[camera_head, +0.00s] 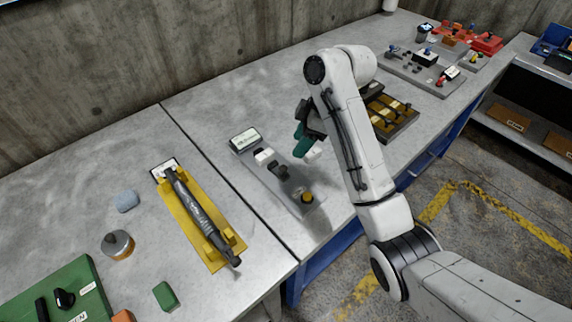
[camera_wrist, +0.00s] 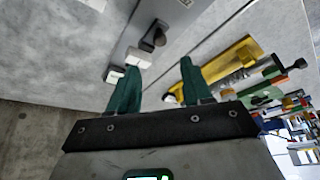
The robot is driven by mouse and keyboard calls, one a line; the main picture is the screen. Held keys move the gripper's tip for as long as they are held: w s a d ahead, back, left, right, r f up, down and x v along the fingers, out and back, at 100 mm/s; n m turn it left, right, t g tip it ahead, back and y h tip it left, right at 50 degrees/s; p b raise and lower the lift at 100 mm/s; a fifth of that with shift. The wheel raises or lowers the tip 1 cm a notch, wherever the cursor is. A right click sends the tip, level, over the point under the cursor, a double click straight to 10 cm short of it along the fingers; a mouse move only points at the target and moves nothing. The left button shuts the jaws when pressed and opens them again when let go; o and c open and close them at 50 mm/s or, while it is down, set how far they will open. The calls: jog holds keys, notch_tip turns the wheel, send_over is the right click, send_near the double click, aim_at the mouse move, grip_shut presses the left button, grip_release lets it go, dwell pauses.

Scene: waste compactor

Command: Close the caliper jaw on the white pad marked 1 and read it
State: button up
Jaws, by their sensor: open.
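A grey caliper-like plate (camera_head: 310,212) lies on the bench in the head view, left of my arm. It carries a display (camera_head: 245,140), a white block (camera_head: 264,156), a dark piece (camera_head: 280,171) and a yellow knob (camera_head: 307,197). In the wrist view the white block (camera_wrist: 138,57) and a dark knob (camera_wrist: 155,38) show beyond my fingers. No mark 1 is legible, so I cannot tell if this block is the pad.
A yellow tray (camera_head: 217,250) with a dark tool stands to the left, near a blue-grey block (camera_head: 127,201), a round canister (camera_head: 117,244) and a green block (camera_head: 164,295). A tray with brass-coloured parts (camera_head: 408,115) lies behind my arm. Bare bench separates the plate and yellow tray.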

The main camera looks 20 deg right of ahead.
aim_at(284, 167)
jog(key=x, duration=0.9)
jog(key=shift+w+a+f, duration=0.1)
jog(key=shift+f, duration=0.3)
